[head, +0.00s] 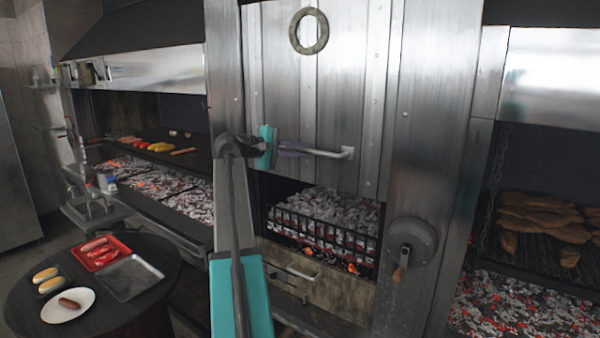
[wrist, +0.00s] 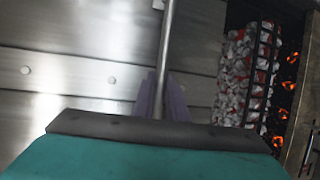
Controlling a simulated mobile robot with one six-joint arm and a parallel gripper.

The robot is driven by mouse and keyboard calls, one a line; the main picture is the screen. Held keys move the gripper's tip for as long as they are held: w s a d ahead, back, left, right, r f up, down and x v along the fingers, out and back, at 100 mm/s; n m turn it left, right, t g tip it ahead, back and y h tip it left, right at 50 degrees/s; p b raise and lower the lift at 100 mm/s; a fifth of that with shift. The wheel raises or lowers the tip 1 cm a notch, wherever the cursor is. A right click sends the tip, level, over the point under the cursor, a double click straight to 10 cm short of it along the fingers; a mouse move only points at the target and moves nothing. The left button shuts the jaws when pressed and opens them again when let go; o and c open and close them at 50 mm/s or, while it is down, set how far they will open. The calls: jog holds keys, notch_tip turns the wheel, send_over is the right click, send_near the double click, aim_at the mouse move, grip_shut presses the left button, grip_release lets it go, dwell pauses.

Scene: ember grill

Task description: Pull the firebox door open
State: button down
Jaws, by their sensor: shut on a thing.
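The firebox door (head: 330,80) is a tall riveted steel panel in the middle of the head view. It fills the left of the wrist view (wrist: 60,70). Its horizontal bar handle (head: 328,153) is near the lower edge. My gripper (head: 292,148) is shut on the left part of this handle. In the wrist view, the handle rod (wrist: 166,50) runs between my purple fingers (wrist: 160,97). The part of the rod nearest my wrist is hidden. Below the panel, an opening shows glowing coals (head: 325,215) behind a black grate.
A crank wheel (head: 410,243) is on the frame to the right. A lower front with a handle (head: 290,272) is under the coals. A round table (head: 140,305) with food and trays stands at the left. Grills with embers flank the firebox.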

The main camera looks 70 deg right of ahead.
jog(key=p, duration=0.2)
send_near(314, 111)
jog(key=x, duration=0.4)
jog(key=shift+s+d+r, duration=0.15)
jog(key=shift+s+d, duration=0.05)
jog(key=shift+d, duration=0.05)
jog(key=c, duration=1.8)
grip_release()
jog(key=shift+o, duration=0.2)
jog(key=shift+f, duration=0.2)
jog(key=shift+a+b, duration=0.15)
jog(key=shift+b, duration=0.15)
jog(key=b+v, duration=0.4)
jog(key=v, duration=0.9)
jog(key=shift+w+a, duration=0.2)
jog(key=shift+a, duration=0.1)
